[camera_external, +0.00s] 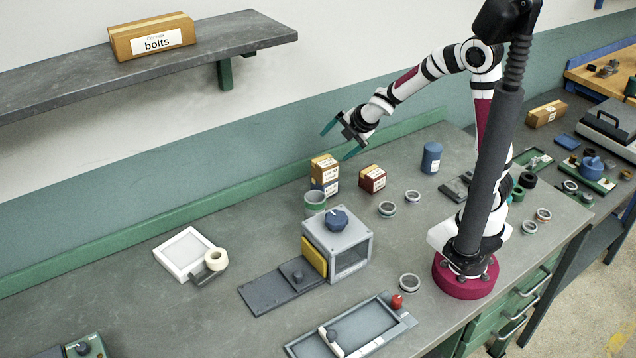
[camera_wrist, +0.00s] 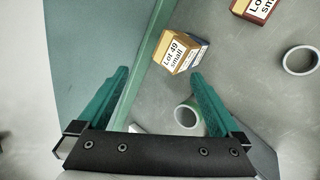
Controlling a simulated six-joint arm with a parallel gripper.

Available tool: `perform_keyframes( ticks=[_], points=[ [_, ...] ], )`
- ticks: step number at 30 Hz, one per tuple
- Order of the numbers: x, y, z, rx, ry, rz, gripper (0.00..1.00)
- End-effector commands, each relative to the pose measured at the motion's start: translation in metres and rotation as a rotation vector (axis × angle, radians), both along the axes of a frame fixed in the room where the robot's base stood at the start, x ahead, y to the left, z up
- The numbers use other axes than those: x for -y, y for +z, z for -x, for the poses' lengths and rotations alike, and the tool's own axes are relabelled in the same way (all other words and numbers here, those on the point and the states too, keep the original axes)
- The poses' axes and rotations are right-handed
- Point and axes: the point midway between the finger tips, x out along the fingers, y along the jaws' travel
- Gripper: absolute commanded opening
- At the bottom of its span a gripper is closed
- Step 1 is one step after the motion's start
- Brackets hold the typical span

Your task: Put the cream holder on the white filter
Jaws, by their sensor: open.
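A white square frame with a pale panel, which looks like the white filter (camera_external: 171,261), lies on the bench at the left in the external view. A cream ring, which looks like the cream holder (camera_external: 216,257), is at the frame's right corner with a dark grey piece beside it. I cannot tell whether the ring touches the frame. My gripper (camera_external: 338,140) is open and empty, raised above the back of the bench, far to the right of both. The wrist view shows the spread green fingers (camera_wrist: 160,76) with nothing between them; holder and filter are not visible there.
Small lot boxes (camera_external: 324,173) and a green-grey cylinder (camera_external: 315,201) stand below my gripper. A grey machine with a blue knob (camera_external: 336,220) stands mid-bench. A shelf (camera_external: 215,45) with a bolts box (camera_external: 151,37) juts from the wall. Bench space behind the white frame is clear.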

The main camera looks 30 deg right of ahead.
Motion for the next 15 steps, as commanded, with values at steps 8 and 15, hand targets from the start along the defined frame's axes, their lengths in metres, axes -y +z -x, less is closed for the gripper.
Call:
perform_keyframes(
  ticks=[8, 15],
  points=[
    [0.087, 0.029, 0.255, -0.558, -1.998, -0.715, 1.00],
    [0.071, 0.032, 0.295, -0.657, -2.313, -0.773, 1.00]
  ],
)
